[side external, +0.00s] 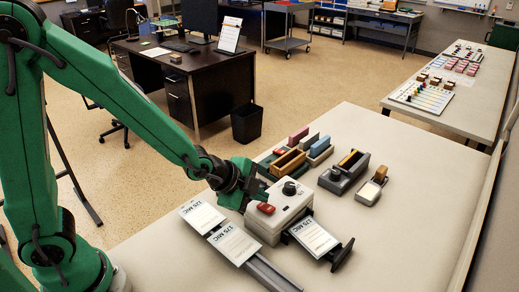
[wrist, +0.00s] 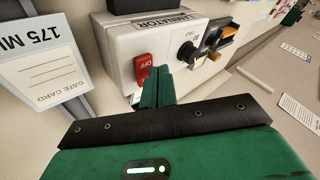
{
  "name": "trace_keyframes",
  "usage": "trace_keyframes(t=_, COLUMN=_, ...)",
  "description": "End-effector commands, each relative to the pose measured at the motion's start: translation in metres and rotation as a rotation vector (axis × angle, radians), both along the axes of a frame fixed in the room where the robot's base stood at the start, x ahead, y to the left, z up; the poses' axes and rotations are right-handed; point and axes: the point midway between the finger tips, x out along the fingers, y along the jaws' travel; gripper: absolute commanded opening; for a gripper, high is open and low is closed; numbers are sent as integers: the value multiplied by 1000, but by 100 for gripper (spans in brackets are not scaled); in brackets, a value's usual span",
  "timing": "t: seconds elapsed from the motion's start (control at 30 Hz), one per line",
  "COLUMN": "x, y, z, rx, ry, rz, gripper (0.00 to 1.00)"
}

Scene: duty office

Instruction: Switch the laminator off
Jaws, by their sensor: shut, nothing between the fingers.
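The laminator (side external: 278,216) is a pale box on the table. It also fills the upper middle of the wrist view (wrist: 118,42), with its name along the top edge. Its red switch (wrist: 142,68) bears the word OFF; the switch also shows in the side view (side external: 265,208). I cannot tell which way the switch is tipped. A dark knob (wrist: 187,51) sits to the right of it. My gripper (wrist: 158,72) is shut and empty, its green fingertips close beside the switch's right edge. I cannot tell whether they touch it. In the side view my gripper (side external: 243,188) is at the laminator's left end.
Cards marked 175 MIC (side external: 203,216) lie on the tray left of the laminator. Another card (side external: 314,236) lies on the tray at its right. Coloured holders (side external: 295,153), a dark tape dispenser (side external: 344,172) and a small grey item (side external: 370,190) stand behind. The table's right part is clear.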

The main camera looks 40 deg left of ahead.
Motion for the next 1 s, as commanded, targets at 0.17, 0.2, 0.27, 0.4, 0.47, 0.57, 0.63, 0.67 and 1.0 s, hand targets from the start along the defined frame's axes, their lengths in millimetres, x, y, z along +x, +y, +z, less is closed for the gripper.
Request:
trace_keyframes(t=0.17, x=0, y=-2, z=8, rx=-2, ry=-1, rz=-2, gripper=0)
trace_keyframes(t=0.2, x=0, y=-2, z=9, rx=-2, ry=-1, rz=-2, gripper=0)
trace_keyframes(t=0.27, x=0, y=-2, z=10, rx=-2, ry=-1, rz=-2, gripper=0)
trace_keyframes(t=0.4, x=0, y=-2, z=11, rx=-3, ry=1, rz=-2, gripper=0)
trace_keyframes(t=0.47, x=0, y=-2, z=11, rx=-3, ry=1, rz=-2, gripper=0)
trace_keyframes(t=0.57, x=0, y=-2, z=11, rx=-3, ry=1, rz=-2, gripper=0)
trace_keyframes(t=0.63, x=0, y=-2, z=11, rx=-3, ry=1, rz=-2, gripper=0)
trace_keyframes(t=0.67, x=0, y=-2, z=11, rx=-3, ry=1, rz=-2, gripper=0)
trace_keyframes(t=1.0, x=0, y=-5, z=27, rx=-6, ry=-1, rz=-6, gripper=0)
